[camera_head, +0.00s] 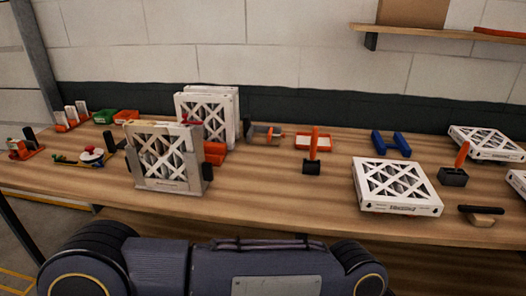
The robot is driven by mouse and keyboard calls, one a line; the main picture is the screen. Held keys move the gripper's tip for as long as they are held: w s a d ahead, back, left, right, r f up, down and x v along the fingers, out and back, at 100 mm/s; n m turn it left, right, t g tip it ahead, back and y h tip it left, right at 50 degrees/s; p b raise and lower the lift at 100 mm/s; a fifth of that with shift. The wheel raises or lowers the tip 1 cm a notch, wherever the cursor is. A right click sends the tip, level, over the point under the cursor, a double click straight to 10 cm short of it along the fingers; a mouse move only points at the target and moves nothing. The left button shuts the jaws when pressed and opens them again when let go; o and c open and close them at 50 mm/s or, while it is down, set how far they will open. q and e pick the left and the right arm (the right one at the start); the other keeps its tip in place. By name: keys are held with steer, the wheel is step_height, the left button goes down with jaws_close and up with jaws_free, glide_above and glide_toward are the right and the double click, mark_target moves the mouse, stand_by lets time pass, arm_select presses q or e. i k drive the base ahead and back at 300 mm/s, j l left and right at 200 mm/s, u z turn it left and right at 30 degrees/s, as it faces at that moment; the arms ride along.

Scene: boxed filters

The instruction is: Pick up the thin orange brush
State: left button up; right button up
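Two upright orange-handled things stand on the wooden table. One orange handle (314,143) rises from a small black block (312,167) right of the middle. The other orange handle (461,155) leans slightly over a dark block (453,176) at the right. Both look like brushes; I cannot tell which is the thin one. Neither of my grippers shows in the head view.
The wooden table (255,190) has bare room at its middle front. A boxed filter (397,186) lies between the two orange handles. Filters (208,118) stand in a grey holder (172,185) and behind it. Blue blocks (390,143) and a dark-handled brush (481,213) lie at right.

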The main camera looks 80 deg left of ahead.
mark_target(314, 139)
steer(key=u, duration=2.35)
